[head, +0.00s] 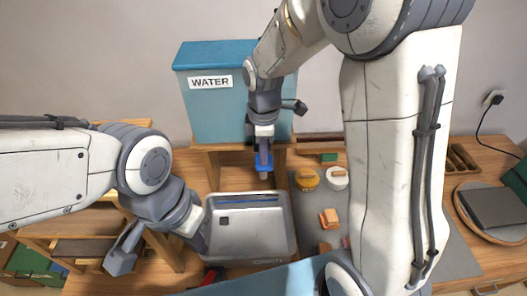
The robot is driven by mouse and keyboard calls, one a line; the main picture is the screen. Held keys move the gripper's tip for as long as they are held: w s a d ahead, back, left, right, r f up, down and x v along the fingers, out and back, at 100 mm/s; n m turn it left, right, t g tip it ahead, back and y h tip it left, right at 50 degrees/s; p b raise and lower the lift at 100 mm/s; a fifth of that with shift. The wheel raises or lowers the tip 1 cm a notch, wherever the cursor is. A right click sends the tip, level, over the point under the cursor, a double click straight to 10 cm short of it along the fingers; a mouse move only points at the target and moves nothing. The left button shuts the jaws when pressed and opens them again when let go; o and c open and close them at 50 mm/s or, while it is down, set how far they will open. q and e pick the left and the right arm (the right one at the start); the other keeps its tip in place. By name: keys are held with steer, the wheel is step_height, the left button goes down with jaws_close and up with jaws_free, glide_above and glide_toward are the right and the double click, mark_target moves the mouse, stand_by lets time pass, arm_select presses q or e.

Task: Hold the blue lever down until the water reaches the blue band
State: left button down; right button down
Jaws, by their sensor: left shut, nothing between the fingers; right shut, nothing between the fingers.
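A blue lever (263,167) sits under the front of the water tank (218,112), a blue-grey box with a WATER label. My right gripper (264,156) is shut and points down at the lever, at or just above its top. I cannot tell whether it presses the lever, and it partly hides it. A grey metal basin (275,247) stands below. A blue band (250,202) runs along its inner back wall. I cannot make out a water level or a stream. My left gripper (203,243) is shut and empty by the basin's left rim.
The tank stands on a wooden stand (207,165). To the right, a grey mat (308,200) holds a yellow pot (307,179), a white pot (337,178) and small food pieces. A round board (495,232) with a dark slab lies far right. A wooden rack (80,225) stands left.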

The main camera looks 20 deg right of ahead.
steer(key=shift+f, duration=0.1)
steer(key=b, duration=0.1)
steer(key=f+t+b, duration=0.1)
steer(key=b, duration=0.1)
steer(key=shift+s+f, duration=0.2)
steer(key=shift+f, duration=0.1)
steer(key=shift+s+a+f+b, duration=0.1)
steer(key=shift+f+b, duration=0.3)
steer(key=shift+f, duration=0.05)
steer(key=shift+s, duration=0.15)
steer(key=shift+s+f, duration=0.1)
steer(key=shift+f, duration=0.05)
stand_by(6.5)
